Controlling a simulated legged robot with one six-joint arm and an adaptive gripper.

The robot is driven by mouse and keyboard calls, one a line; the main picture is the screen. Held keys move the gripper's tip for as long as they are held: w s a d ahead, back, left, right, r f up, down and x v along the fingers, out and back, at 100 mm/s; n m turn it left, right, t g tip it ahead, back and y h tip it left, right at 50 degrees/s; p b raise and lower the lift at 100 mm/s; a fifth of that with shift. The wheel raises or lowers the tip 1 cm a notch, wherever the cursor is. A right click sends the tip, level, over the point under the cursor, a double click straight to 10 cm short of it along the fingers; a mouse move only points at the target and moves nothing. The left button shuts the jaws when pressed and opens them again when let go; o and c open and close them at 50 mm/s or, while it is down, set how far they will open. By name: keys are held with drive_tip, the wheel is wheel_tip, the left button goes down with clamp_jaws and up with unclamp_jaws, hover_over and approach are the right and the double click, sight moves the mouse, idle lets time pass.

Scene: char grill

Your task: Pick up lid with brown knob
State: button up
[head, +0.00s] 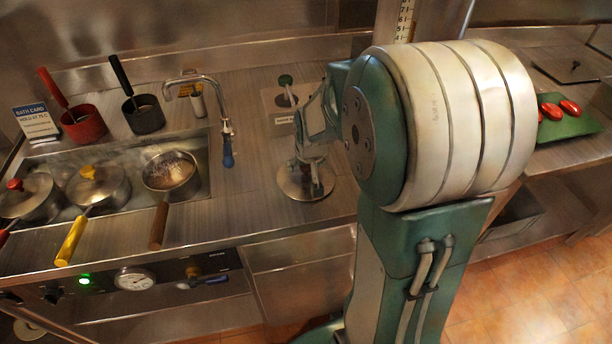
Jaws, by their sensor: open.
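A round steel lid (292,191) lies flat on the counter in the head view, right of the sink. My gripper (315,178) is over this lid, pointing down with its fingers open around the lid's middle. The knob is mostly hidden by the fingers, so I cannot tell its colour or whether the fingers touch it. An uncovered pot (171,172) with a brown handle sits in the sink basin. Two other pots have lids on: one with a yellow knob (88,172) and one with a red knob (15,185).
A red pan (84,125) and a black pan (144,115) stand behind the basin, beside a faucet (226,126). A sign card (36,122) stands at far left. A green board (575,128) with red items is at right.

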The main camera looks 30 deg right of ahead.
clamp_jaws()
drive_tip(key=shift+r, duration=0.1)
